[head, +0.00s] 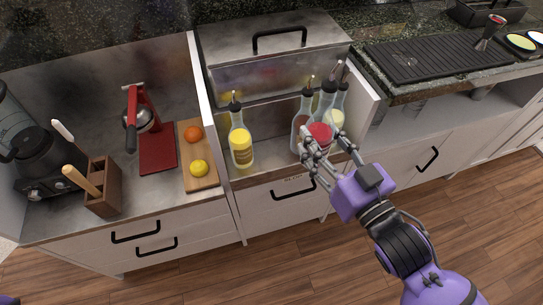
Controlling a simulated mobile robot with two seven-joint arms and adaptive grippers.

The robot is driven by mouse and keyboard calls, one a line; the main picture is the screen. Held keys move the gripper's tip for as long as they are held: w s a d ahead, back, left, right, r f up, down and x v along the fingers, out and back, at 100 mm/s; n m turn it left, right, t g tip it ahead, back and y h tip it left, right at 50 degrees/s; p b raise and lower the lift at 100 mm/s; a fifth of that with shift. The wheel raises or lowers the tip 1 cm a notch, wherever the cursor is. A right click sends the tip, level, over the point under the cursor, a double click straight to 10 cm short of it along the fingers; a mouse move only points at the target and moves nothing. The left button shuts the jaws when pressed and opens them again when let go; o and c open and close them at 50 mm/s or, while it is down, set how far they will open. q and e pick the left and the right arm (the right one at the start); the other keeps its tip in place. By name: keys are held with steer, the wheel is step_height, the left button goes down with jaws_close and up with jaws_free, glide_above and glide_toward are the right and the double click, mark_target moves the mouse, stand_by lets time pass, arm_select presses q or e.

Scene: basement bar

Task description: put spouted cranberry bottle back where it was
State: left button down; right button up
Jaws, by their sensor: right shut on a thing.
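The spouted cranberry bottle (320,133) is clear glass with red contents and a dark pour spout. It stands about upright at the right end of the steel bottle well. My right gripper (322,149) is shut on it from the front, and its fingers hide the lower part. I cannot tell whether the bottle's base touches the well floor. Another clear spouted bottle (301,119) is close on its left, and one with pale yellow contents (338,116) is close behind on its right. My left gripper is out of view.
A yellow spouted bottle (241,146) stands at the well's left end, with free room between it and the right group. White side panels bound the well. A steel lidded bin (270,65) is behind. A cutting board (198,174) with fruit lies left.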

arm_select(q)
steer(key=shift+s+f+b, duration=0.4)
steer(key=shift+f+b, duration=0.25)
steer(key=shift+b, duration=0.05)
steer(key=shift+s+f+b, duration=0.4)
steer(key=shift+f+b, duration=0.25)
steer(key=shift+b, duration=0.05)
arm_select(e)
steer(key=shift+w+a+f, duration=1.55)
steer(key=shift+a+f, duration=0.1)
steer(key=shift+f, duration=0.45)
steer(key=shift+w+a+f, duration=1.5)
steer(key=shift+a+f, duration=0.15)
steer(key=shift+f, duration=0.4)
steer(key=shift+w+a+f, duration=1.55)
steer(key=shift+a+f, duration=0.1)
steer(key=shift+f, duration=0.45)
steer(key=shift+f, duration=0.15)
steer(key=o, duration=1.3)
steer(key=shift+f, duration=0.1)
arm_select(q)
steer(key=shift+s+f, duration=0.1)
arm_select(e)
steer(key=shift+o, duration=0.2)
